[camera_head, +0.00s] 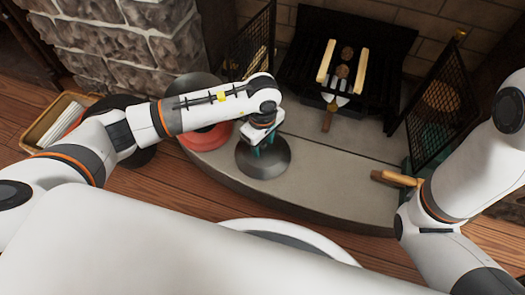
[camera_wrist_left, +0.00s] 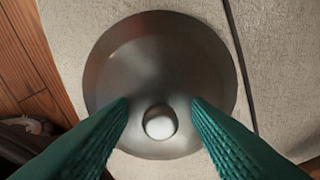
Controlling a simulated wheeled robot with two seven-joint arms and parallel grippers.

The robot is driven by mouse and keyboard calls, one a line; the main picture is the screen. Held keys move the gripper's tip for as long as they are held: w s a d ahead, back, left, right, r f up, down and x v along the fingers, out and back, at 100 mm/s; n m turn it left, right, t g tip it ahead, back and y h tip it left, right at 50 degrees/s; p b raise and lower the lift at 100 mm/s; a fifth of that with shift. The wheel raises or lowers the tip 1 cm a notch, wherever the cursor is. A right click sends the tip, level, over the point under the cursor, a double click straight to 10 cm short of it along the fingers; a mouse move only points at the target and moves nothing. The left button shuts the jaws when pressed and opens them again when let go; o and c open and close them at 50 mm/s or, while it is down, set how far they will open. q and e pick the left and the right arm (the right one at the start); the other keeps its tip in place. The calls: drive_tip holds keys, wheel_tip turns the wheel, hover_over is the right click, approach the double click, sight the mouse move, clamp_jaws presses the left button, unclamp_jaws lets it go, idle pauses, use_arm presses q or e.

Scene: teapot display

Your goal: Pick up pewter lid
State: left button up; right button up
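The pewter lid (camera_head: 262,165) is a dark grey metal disc lying on the stone hearth near its curved front edge. In the left wrist view the lid (camera_wrist_left: 155,60) fills the middle, with a pale round knob (camera_wrist_left: 160,122) on it. My left gripper (camera_head: 260,143) is over the lid, pointing down. In the left wrist view its two green fingers (camera_wrist_left: 161,105) are apart, one on each side of the knob, with gaps between them and it.
A red round piece (camera_head: 205,137) lies left of the lid, partly behind my left arm. The fireplace grate (camera_head: 335,80) with logs stands behind, between mesh screens (camera_head: 440,110). A wooden handle (camera_head: 397,178) lies at the right. The middle hearth (camera_head: 325,165) is clear.

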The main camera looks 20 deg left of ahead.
use_arm(q)
drive_tip(key=shift+f, duration=0.1)
clamp_jaws()
drive_tip(key=shift+s, duration=0.1)
drive_tip(key=shift+a+f, duration=0.1)
drive_tip(key=shift+f, duration=0.05)
